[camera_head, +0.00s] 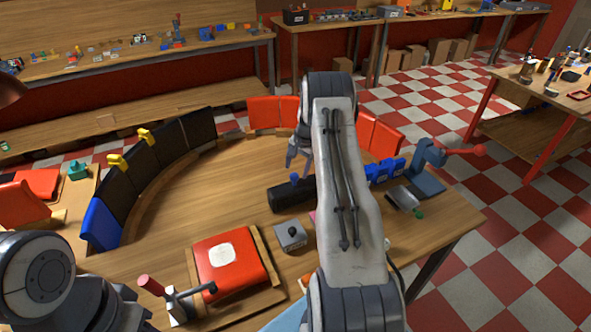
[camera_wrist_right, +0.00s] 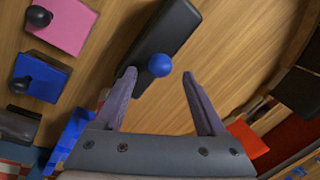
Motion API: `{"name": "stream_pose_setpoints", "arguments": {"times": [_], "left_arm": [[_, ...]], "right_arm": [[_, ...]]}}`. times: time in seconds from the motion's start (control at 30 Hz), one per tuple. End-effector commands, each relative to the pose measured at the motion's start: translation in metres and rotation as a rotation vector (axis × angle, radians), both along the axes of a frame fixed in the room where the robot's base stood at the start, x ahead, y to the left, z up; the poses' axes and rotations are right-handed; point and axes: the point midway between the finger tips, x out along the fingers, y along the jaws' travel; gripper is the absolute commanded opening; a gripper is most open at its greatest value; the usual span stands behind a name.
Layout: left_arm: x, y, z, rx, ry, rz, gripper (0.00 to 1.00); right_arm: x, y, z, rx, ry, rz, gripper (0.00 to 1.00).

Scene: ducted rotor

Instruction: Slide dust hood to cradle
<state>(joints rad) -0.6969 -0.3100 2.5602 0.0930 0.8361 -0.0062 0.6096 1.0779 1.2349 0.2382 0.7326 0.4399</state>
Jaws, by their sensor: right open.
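A long black block with a blue ball knob, possibly the dust hood (camera_head: 290,196), lies on the wooden table; it also shows in the right wrist view (camera_wrist_right: 168,38). My right gripper (camera_head: 298,158) is open above it. In the right wrist view its fingers (camera_wrist_right: 160,82) are spread on either side of the blue knob (camera_wrist_right: 160,65), with space between each finger and the knob. I cannot tell whether the knob is at fingertip height. No thing is clearly recognisable as the cradle. Only upper links of my left arm show; its gripper is out of view.
A curved row of dark panels (camera_head: 172,145) and red panels (camera_head: 265,112) borders the table. A red pad (camera_head: 230,265) lies on a wooden tray. A grey knobbed block (camera_head: 290,238) and a blue vise (camera_head: 428,165) stand nearby. Bare wood lies left of the black block.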

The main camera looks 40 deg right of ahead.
Motion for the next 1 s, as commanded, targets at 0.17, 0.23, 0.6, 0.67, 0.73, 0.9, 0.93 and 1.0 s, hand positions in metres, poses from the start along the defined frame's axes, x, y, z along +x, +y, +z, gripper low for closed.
{"name": "stream_pose_setpoints", "arguments": {"times": [0.17, 0.23, 0.6, 0.67, 0.73, 0.9, 0.93, 1.0], "left_arm": [[0.000, 0.000, 0.013, 0.000, 0.000, -0.002, 0.50], [0.000, 0.000, 0.015, 0.000, 0.000, -0.002, 0.50], [0.000, 0.000, 0.015, 0.000, 0.000, -0.003, 0.50], [0.000, 0.000, 0.015, 0.000, 0.000, -0.003, 0.50], [0.000, 0.000, 0.015, 0.000, 0.000, -0.003, 0.50], [0.000, 0.000, 0.015, 0.000, 0.000, -0.003, 0.50], [0.000, 0.000, 0.015, 0.000, 0.000, -0.003, 0.50], [0.000, 0.000, 0.015, 0.000, 0.000, -0.002, 0.50]], "right_arm": [[0.004, 0.002, -0.023, 0.000, 0.001, 0.002, 0.73], [0.006, 0.002, -0.028, -0.001, 0.001, 0.002, 0.73], [0.007, 0.002, -0.035, -0.001, 0.000, 0.002, 0.73], [0.007, 0.002, -0.035, -0.001, 0.000, 0.002, 0.54], [0.006, 0.002, -0.035, -0.001, 0.000, 0.002, 0.27], [0.006, 0.002, -0.035, -0.001, 0.000, 0.002, 0.00], [0.006, 0.002, -0.035, -0.001, 0.000, 0.001, 0.00], [0.006, 0.002, -0.035, -0.001, 0.000, 0.001, 0.00]]}}
